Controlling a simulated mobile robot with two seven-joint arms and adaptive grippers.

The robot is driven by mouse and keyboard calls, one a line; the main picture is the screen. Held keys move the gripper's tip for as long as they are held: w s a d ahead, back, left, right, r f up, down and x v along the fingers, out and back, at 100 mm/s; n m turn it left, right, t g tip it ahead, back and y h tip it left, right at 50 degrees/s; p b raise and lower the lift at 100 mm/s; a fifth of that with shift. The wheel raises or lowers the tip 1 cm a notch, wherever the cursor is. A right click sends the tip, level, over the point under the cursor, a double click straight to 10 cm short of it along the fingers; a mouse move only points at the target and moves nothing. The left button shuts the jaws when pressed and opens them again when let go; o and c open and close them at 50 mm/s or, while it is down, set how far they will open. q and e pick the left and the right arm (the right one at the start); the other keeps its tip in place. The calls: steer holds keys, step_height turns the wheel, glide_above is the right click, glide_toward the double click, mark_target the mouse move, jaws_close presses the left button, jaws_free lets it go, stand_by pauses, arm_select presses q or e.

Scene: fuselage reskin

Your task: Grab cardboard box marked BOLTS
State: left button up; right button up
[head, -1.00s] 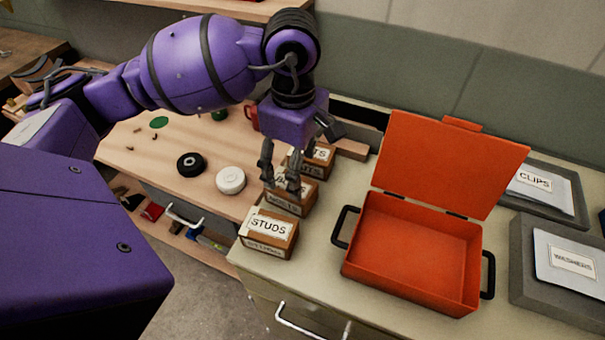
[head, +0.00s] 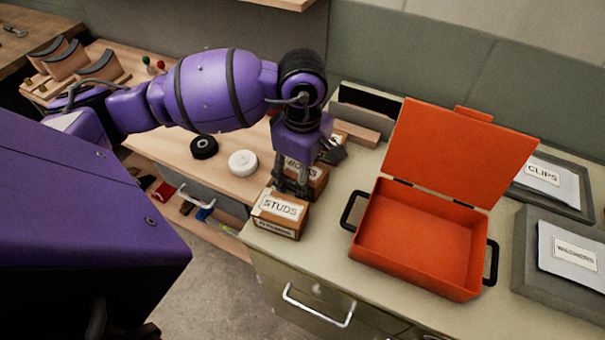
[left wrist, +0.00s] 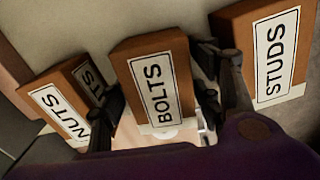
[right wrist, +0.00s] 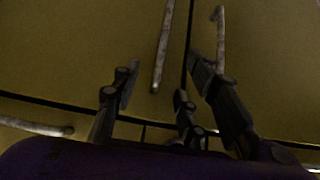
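The cardboard box marked BOLTS (head: 312,180) stands on the cabinet top behind the STUDS box (head: 279,212), partly hidden by my left gripper (head: 291,190). In the left wrist view, the BOLTS box (left wrist: 157,84) lies between my left fingers, one on each side. The fingers are spread and look close to its sides; I cannot tell whether they touch. The NUTS box (left wrist: 62,105) is on the left there and the STUDS box (left wrist: 275,55) on the right. My right gripper (right wrist: 165,90) is open and empty, away from the boxes.
An open orange case (head: 420,240) stands right of the boxes. Grey trays labelled CLIPS (head: 578,200) and WASHERS (head: 540,282) are farther right. Black (head: 204,147) and white (head: 243,163) rolls lie left. Drawer handles (right wrist: 163,45) show before my right gripper.

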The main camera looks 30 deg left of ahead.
arm_select(q)
steer(key=c, duration=1.1)
steer(key=shift+c, duration=0.4)
steer(key=shift+r, duration=0.15)
